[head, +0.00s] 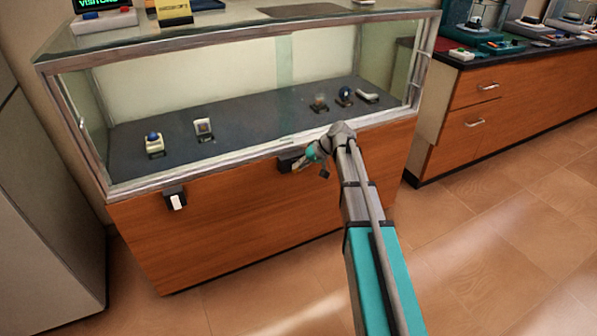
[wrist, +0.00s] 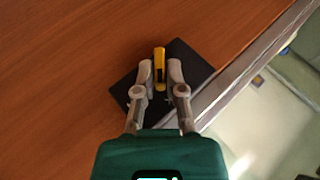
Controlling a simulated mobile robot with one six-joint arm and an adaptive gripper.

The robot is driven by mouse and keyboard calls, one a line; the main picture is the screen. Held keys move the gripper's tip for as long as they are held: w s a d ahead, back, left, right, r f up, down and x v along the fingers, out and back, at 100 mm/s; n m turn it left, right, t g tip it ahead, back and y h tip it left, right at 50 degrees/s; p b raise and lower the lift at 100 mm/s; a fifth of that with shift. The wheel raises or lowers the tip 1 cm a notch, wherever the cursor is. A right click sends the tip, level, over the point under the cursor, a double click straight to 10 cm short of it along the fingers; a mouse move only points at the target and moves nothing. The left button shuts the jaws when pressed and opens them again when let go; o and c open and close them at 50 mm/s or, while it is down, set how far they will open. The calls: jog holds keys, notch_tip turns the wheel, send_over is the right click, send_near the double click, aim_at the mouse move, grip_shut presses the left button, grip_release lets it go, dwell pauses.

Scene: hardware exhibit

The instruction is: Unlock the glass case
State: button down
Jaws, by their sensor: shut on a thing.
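The glass case (head: 160,60) has a metal frame and stands on an orange-brown wooden base. A black lock box (head: 286,159) is on the front of the base, just under the glass; it also shows in the wrist view (wrist: 195,62). My gripper (wrist: 160,76) is shut on a narrow yellow piece (wrist: 159,58), which looks like a key. The yellow piece lies over the black box; I cannot tell whether it is inserted. In the head view my gripper (head: 303,162) is right at the box, and its fingertips are too small to make out.
A second black box (head: 174,197) with a white tag-like piece is on the base at the left. Several small exhibits stand inside the case, with a yellow sign (head: 174,11) on top. A wooden counter (head: 500,100) stands at the right. The tiled floor in front is clear.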

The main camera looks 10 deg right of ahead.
jog(key=y+b, duration=0.1)
jog(key=b, duration=0.1)
jog(key=f+y+b, duration=0.1)
jog(key=y+b, duration=0.1)
jog(key=shift+d+m+g, duration=0.2)
jog(key=shift+m+g, duration=0.1)
jog(key=shift+m, duration=0.1)
jog(key=y+b, duration=0.1)
jog(key=b, duration=0.1)
jog(key=m+y+b, duration=0.1)
jog(key=y+b, duration=0.1)
jog(key=b, duration=0.1)
jog(key=shift+f, duration=0.25)
jog(key=m+y+b, duration=0.1)
jog(key=y+b, duration=0.2)
jog(key=b, duration=0.1)
jog(key=shift+r+b, duration=0.2)
jog(key=shift+b, duration=0.1)
jog(key=c, duration=0.7)
grip_release()
jog(key=shift+d, duration=0.1)
